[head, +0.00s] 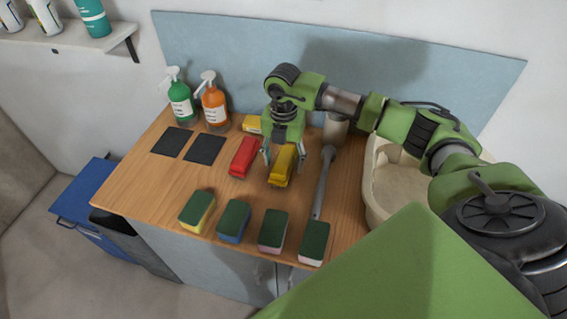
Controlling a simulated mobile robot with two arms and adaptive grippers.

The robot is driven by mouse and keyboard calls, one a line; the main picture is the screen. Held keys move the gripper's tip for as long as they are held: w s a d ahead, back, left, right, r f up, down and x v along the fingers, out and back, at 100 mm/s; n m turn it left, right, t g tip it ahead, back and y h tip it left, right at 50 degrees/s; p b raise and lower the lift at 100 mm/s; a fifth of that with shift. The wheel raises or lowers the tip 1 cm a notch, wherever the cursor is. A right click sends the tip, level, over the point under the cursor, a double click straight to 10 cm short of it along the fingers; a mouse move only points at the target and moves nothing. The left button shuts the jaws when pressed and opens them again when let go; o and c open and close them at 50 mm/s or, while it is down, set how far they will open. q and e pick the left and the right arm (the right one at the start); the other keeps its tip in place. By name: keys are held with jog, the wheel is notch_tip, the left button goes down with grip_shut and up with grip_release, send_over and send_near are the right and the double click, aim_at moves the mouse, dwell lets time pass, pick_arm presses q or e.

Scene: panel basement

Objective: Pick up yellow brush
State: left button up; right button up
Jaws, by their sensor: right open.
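The yellow brush (282,169) lies on the wooden counter right of a red brush (243,157). My right gripper (283,153) reaches down over it from above, with its fingers apart. One finger is at the left of the yellow brush, between it and the red one, and the other is at its right. The fingers partly cover the far end of the yellow brush. I cannot tell whether they touch it. My left gripper is not in view.
Another yellow item (252,124) lies behind the red brush. A long grey-handled tool (323,185) lies close on the right, beside a pale basin (374,205). Several sponges line the counter's front edge. Green (180,102) and orange (214,106) pump bottles stand at back left.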

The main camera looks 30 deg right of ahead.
jog(key=c, duration=1.3)
jog(key=shift+r, duration=0.1)
